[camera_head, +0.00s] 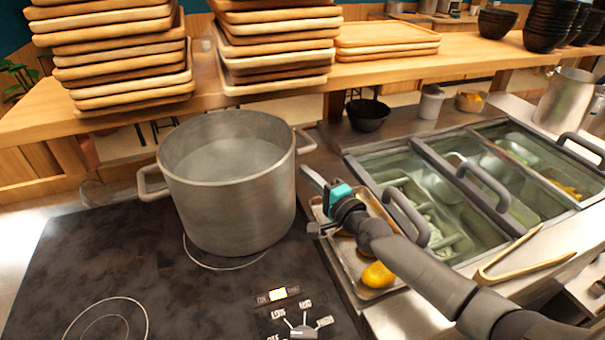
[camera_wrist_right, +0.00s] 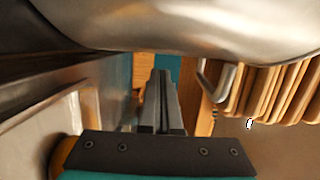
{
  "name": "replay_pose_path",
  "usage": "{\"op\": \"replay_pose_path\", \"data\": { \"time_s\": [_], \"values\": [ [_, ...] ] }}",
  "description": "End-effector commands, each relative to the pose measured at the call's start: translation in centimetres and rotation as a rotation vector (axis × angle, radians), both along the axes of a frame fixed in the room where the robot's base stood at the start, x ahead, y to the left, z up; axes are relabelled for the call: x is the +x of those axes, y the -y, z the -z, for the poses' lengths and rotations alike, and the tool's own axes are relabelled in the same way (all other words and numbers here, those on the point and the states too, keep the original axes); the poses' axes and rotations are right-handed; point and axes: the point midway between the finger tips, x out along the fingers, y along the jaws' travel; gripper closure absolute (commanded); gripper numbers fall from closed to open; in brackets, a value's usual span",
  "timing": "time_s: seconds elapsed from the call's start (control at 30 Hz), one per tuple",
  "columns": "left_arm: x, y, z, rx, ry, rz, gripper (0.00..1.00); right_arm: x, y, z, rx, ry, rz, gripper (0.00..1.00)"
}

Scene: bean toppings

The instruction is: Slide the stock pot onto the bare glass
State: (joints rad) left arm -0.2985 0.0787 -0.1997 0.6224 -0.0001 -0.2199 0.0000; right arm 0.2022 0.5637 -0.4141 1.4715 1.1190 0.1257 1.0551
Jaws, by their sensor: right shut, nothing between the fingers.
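The stock pot (camera_head: 235,205) is a large steel pot with two side handles and pale liquid inside. It stands upright on the black glass cooktop (camera_head: 120,245), over the rear ring. Bare glass lies in front of it and to its left, with an empty ring (camera_head: 108,322) at the front left. My right gripper (camera_head: 309,175) is shut and empty, just right of the pot and below its right handle. In the right wrist view the shut fingers (camera_wrist_right: 160,85) point ahead, and the pot's curved wall (camera_wrist_right: 190,25) fills the top. My left gripper is not in view.
A metal tray (camera_head: 345,262) with a yellow item (camera_head: 378,275) lies under my right arm. A topping station with glass lids (camera_head: 480,190) and wooden tongs (camera_head: 525,258) are to the right. Stacked wooden trays (camera_head: 275,45) stand on the shelf behind. A control knob (camera_head: 303,332) is at the cooktop's front.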

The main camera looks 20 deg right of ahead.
Motion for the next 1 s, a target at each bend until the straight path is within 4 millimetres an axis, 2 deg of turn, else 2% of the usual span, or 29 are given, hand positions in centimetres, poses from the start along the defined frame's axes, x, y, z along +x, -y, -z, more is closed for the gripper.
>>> {"op": "replay_pose_path", "data": {
  "time_s": [0.2, 0.67, 0.77, 1.0],
  "values": [
    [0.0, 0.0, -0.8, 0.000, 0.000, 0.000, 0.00, 0.0, -1.4, 0.0, 0.000, -0.001, 0.001, 1.00],
    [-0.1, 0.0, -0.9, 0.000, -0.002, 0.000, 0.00, 0.0, -1.9, 0.1, 0.000, -0.002, 0.000, 1.00],
    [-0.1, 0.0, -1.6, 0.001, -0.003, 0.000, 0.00, 0.0, -3.1, -0.1, 0.003, -0.001, 0.000, 1.00],
    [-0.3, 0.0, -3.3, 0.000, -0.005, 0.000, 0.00, 0.0, -8.2, -0.3, 0.005, -0.001, -0.011, 1.00]
  ]
}}
